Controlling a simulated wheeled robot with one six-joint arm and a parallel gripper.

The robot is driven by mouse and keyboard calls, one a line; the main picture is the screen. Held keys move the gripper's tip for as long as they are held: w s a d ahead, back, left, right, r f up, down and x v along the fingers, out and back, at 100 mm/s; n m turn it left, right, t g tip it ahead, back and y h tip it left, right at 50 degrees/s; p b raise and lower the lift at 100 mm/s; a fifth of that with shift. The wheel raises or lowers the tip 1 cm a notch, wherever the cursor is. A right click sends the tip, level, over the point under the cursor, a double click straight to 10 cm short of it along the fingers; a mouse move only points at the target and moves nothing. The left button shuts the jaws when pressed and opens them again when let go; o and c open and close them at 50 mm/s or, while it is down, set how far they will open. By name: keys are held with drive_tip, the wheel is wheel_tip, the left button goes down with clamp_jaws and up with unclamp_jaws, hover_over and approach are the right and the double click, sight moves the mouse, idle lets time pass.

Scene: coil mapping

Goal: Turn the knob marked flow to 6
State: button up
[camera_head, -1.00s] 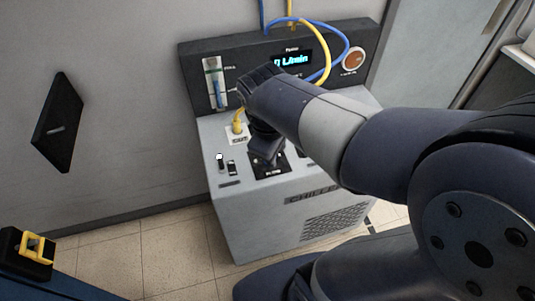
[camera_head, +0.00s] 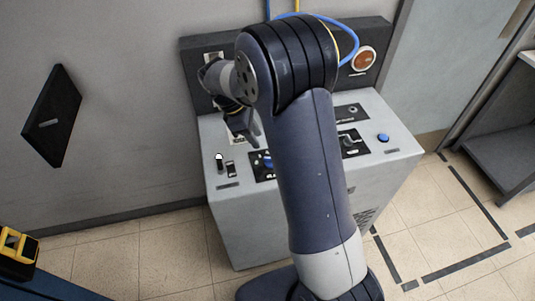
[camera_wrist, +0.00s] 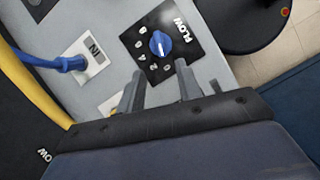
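The flow knob (camera_wrist: 160,43) is blue with a white line and sits on a black plate (camera_wrist: 182,45) marked FLOW, with digits around it. The line seems to lie towards the digit 0, but it is too small to be certain. In the head view the knob (camera_head: 267,162) shows beside my arm, which hides part of its plate. My gripper (camera_wrist: 160,88) is open and empty, its two fingers apart and short of the knob in the wrist view. In the head view my gripper (camera_head: 246,125) is above the chiller's top, behind and left of the knob.
The grey chiller (camera_head: 245,215) also carries small switches (camera_head: 225,163), a grey lever (camera_head: 348,142) and a blue button (camera_head: 383,137). A blue hose (camera_wrist: 50,62) and a yellow hose (camera_wrist: 32,85) run close to my gripper.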

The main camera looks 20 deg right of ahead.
drive_tip(key=x, duration=0.9)
drive_tip(key=shift+f+p, duration=0.15)
drive_tip(key=shift+p, duration=0.25)
clamp_jaws()
